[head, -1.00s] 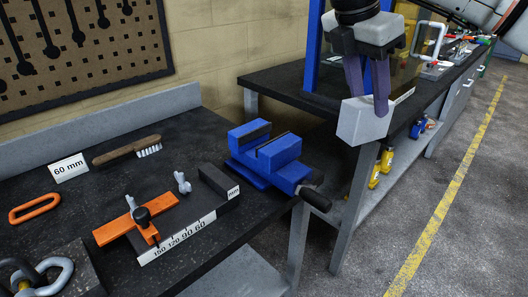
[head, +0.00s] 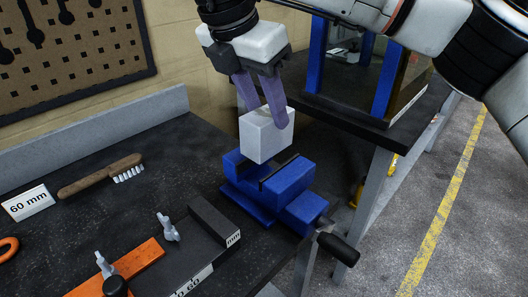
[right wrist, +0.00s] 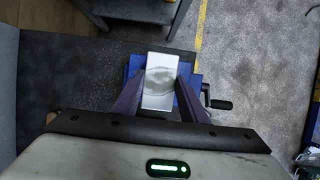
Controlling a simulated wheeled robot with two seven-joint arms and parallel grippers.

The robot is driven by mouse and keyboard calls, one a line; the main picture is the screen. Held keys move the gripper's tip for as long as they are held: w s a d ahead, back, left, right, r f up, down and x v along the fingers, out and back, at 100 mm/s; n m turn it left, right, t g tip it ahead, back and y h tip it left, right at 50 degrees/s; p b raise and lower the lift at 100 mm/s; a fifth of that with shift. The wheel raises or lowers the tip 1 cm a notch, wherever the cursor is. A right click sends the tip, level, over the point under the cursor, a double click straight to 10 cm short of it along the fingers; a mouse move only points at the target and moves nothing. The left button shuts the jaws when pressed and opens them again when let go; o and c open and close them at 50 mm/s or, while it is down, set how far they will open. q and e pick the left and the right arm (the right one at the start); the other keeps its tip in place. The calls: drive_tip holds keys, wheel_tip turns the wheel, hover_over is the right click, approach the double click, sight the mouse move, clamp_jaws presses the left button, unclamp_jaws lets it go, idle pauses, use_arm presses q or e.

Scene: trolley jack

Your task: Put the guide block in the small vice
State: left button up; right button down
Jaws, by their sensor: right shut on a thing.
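The guide block (head: 264,137) is a pale grey-white block held by my right gripper (head: 262,101), whose purple fingers are shut on it. The small vice (head: 278,186) is blue, with a black handle, at the right end of the dark bench. In the head view the block is above the vice, over its jaw gap, and appears apart from it. In the right wrist view the block (right wrist: 159,82) is between the fingers and covers much of the vice (right wrist: 134,66) below. My left gripper is not in view.
Left of the vice on the bench (head: 130,215) are a dark bar with an "mm" label (head: 214,222), an orange tool (head: 125,268), a wood-handled brush (head: 100,176) and a "60 mm" card (head: 28,203). A second bench with blue posts (head: 385,75) stands behind right.

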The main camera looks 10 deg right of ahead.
sight(266, 144)
wheel_tip(266, 144, down, 3)
drive_tip(key=shift+s+r, duration=0.15)
drive_tip(key=shift+r, duration=0.05)
drive_tip(key=shift+f+p, duration=0.3)
drive_tip(key=shift+f, duration=2.1)
drive_tip(key=c, duration=1.1)
unclamp_jaws()
drive_tip(key=shift+f, duration=0.1)
drive_tip(key=v, duration=1.2)
